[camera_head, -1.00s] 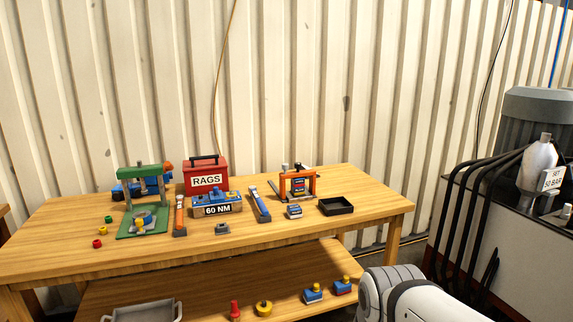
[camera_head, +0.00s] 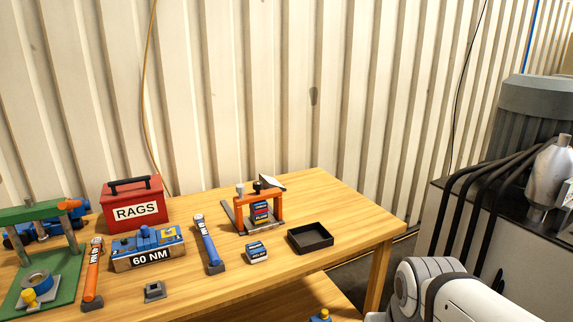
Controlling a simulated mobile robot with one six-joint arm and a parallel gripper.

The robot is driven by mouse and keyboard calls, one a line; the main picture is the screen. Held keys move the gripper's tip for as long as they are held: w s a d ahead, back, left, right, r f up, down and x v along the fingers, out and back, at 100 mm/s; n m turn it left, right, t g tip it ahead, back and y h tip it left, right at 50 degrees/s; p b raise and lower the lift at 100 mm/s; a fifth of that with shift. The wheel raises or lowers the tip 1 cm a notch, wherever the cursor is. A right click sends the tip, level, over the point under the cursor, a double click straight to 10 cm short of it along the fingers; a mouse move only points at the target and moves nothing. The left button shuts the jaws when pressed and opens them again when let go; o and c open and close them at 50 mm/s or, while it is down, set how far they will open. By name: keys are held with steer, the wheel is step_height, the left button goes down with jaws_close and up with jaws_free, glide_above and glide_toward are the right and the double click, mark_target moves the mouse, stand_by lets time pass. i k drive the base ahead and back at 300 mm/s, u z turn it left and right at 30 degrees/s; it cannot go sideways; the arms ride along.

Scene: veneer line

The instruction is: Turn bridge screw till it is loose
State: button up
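A larger green bridge frame (camera_head: 30,211) stands at the left, partly cut off by the picture edge. A white link of my arm shows at the lower right, well apart from the orange frame. My gripper is out of view.
A black tray (camera_head: 310,238), a small blue and white box (camera_head: 257,252), a blue-handled tool (camera_head: 207,244) and a 60 NM block (camera_head: 148,249) lie close around the orange frame. A red RAGS box (camera_head: 135,203) stands further left. A machine with black hoses is at right.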

mark_target(257, 185)
steer(key=u, duration=0.05)
steer(key=i, duration=1.5)
steer(key=u, duration=0.55)
steer(key=k, duration=0.85)
steer(key=u, duration=0.15)
steer(key=i, duration=0.85)
steer(key=z, duration=0.1)
